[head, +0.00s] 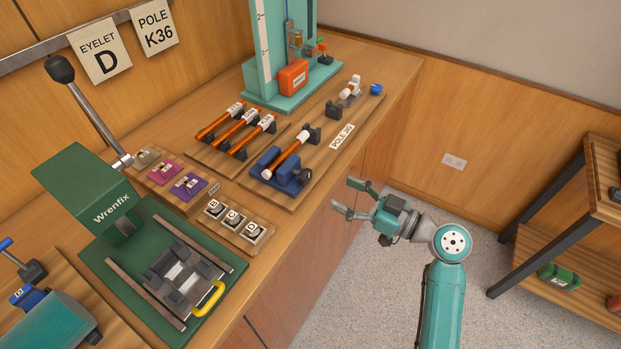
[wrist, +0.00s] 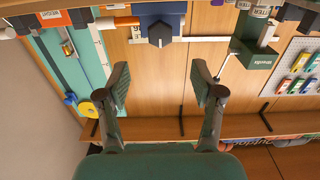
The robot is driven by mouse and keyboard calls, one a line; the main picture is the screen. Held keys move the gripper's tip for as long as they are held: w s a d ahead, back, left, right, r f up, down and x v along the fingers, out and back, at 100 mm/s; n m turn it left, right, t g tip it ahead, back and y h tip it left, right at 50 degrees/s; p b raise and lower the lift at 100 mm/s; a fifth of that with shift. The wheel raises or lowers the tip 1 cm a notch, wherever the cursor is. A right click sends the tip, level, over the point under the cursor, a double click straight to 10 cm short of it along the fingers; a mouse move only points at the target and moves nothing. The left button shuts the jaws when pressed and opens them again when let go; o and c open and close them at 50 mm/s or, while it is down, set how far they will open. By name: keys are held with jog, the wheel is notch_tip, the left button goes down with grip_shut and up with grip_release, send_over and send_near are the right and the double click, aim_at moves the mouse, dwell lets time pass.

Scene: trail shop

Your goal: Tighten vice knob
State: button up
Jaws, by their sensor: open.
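The small blue vice (head: 272,166) stands on a wooden board near the bench's front edge. Its dark knob (head: 306,176) faces the front. An orange pole (head: 286,153) with a white end lies across the vice and a black rest. My gripper (head: 348,197) is open and empty, off the bench's front, to the right of the knob and apart from it. In the wrist view, the blue vice (wrist: 171,14) and its knob (wrist: 160,35) show at the top, centred beyond my open fingers (wrist: 160,82).
Orange poles (head: 240,131) lie on a rack behind the vice. A POLE 30 label (head: 342,136) is on the board. A green press (head: 95,190) stands at the left, a teal stand (head: 262,60) at the back. A shelf (head: 560,215) is at the right; the floor between is clear.

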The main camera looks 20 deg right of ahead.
aim_at(309, 177)
jog(key=x, duration=1)
jog(key=shift+w+a, duration=0.2)
jog(key=shift+w, duration=0.1)
jog(key=shift+c, duration=0.3)
jog(key=c, duration=1.1)
